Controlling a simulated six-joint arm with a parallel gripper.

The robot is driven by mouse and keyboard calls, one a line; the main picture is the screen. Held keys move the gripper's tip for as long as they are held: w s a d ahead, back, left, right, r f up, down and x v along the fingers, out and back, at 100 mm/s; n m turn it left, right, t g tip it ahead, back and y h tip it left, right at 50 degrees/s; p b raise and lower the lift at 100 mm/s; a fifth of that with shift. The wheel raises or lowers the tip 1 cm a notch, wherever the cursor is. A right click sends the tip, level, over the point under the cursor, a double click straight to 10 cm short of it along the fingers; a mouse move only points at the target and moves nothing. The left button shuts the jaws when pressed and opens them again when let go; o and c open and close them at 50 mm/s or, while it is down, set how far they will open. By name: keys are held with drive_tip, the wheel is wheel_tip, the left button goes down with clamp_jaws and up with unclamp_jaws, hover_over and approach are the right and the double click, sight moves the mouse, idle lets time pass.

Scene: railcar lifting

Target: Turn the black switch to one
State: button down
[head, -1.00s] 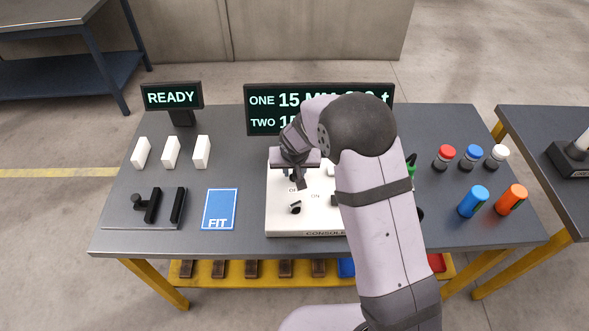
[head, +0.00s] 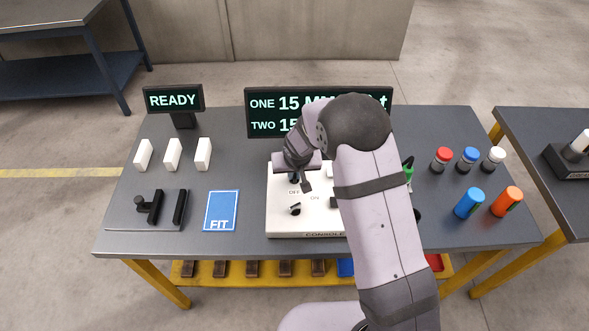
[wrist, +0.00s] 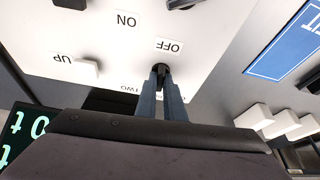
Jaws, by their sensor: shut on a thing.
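The black switch (wrist: 161,68) stands on the white console, close to the OFF and TWO labels in the wrist view. My gripper (wrist: 163,80) is shut on it, with its two blue-grey fingers on either side of the knob. In the head view my gripper (head: 294,178) is low over the upper left part of the console (head: 285,226). Its wrist partly covers the switch there. My arm hides the console's right part.
A second black knob (head: 296,209) sits nearer the console's front. A white UP lever (wrist: 87,68) is beside the switch. The display (head: 262,126) stands behind. A blue FIT card (head: 221,211) and white blocks (head: 172,154) lie left; coloured bottles (head: 469,203) stand right.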

drive_tip(key=shift+w+a+r+n+y+p, duration=0.15)
drive_tip(key=shift+r+n+p, duration=0.15)
drive_tip(key=shift+p, duration=1.75)
drive_tip(key=shift+w+r+n+y+p, duration=0.15)
drive_tip(key=shift+n+p, duration=0.25)
drive_tip(key=shift+p, duration=1.65)
drive_tip(key=p, duration=0.4)
drive_tip(key=shift+s+n, duration=0.1)
drive_tip(key=shift+n, duration=0.2)
drive_tip(key=shift+f+p, duration=0.35)
drive_tip(key=shift+p, duration=0.25)
drive_tip(key=c, duration=2)
unclamp_jaws()
drive_tip(key=shift+o, duration=0.7)
drive_tip(key=shift+s, duration=0.15)
drive_tip(key=shift+d, duration=0.2)
